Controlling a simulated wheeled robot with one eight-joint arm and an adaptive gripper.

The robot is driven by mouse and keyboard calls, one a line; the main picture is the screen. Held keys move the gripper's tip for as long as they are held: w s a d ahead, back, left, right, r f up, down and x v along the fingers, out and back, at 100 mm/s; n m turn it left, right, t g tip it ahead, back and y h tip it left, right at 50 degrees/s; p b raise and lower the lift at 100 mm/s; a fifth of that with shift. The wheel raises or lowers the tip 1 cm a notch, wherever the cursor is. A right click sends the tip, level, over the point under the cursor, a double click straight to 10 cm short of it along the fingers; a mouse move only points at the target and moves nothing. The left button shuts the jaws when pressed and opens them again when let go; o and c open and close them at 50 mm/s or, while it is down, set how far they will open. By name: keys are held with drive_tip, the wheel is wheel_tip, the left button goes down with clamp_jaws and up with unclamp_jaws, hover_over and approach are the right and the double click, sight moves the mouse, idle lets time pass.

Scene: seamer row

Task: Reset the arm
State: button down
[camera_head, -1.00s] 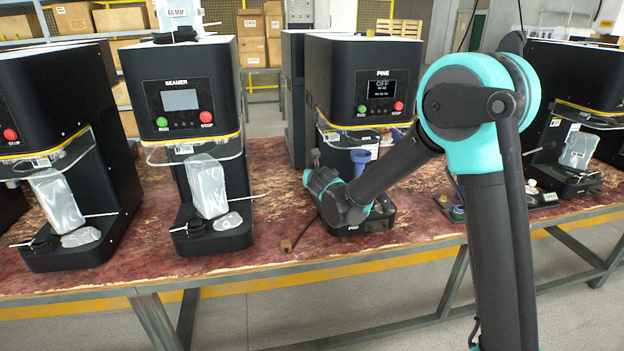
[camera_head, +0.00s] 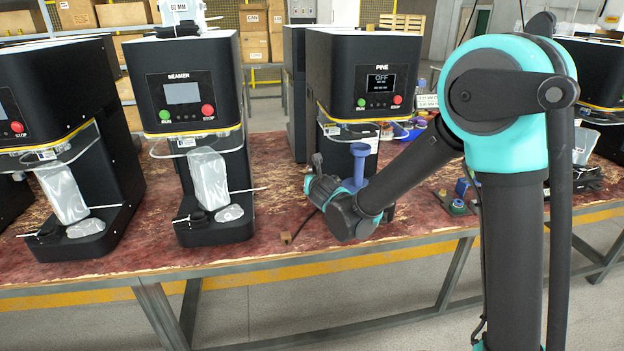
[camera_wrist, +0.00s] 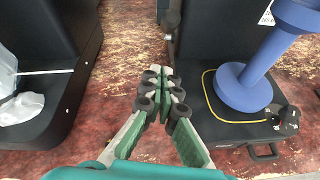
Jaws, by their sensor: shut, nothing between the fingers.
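My gripper (camera_wrist: 160,88) shows in the wrist view with its green-backed fingers shut together and nothing between them. It is in front of and left of the machine with the blue flanged part, above the red-brown table, touching nothing that I can see. In the head view my arm bends down in front of the PINE machine (camera_head: 375,87), and the fingers cannot be made out there. The blue flanged part (camera_wrist: 245,85) stands on the base of that machine; in the head view its top shows behind my wrist.
The SEAMER machine (camera_head: 185,92) stands left of my wrist, with a clear pouch (camera_head: 209,178) on its base. Another black machine (camera_head: 50,100) is further left. Small parts (camera_head: 458,200) lie right of my forearm. The table's front strip (camera_head: 160,272) is mostly bare.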

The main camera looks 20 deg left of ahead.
drive_tip(key=s+d+f+m+g+h, duration=0.1)
drive_tip(key=s+d+f+m+h, duration=0.15)
drive_tip(key=d+m, duration=1.1)
drive_tip(key=s+d+f+m+g+h, duration=0.15)
drive_tip(key=d+m+h, duration=0.35)
drive_tip(key=d, duration=1.5)
drive_tip(key=s+d+f+m+g, duration=0.2)
drive_tip(key=s+d+f+m, duration=0.1)
drive_tip(key=s+d+m, duration=0.5)
drive_tip(key=s+d+f+m+g+y, duration=0.1)
drive_tip(key=s+d+f+m+g, duration=0.2)
drive_tip(key=s+d+m, duration=0.4)
drive_tip(key=s+f+m, duration=0.1)
drive_tip(key=s+m, duration=0.3)
drive_tip(key=m, duration=0.2)
drive_tip(key=shift+s+d, duration=0.2)
drive_tip(key=shift+d, duration=0.15)
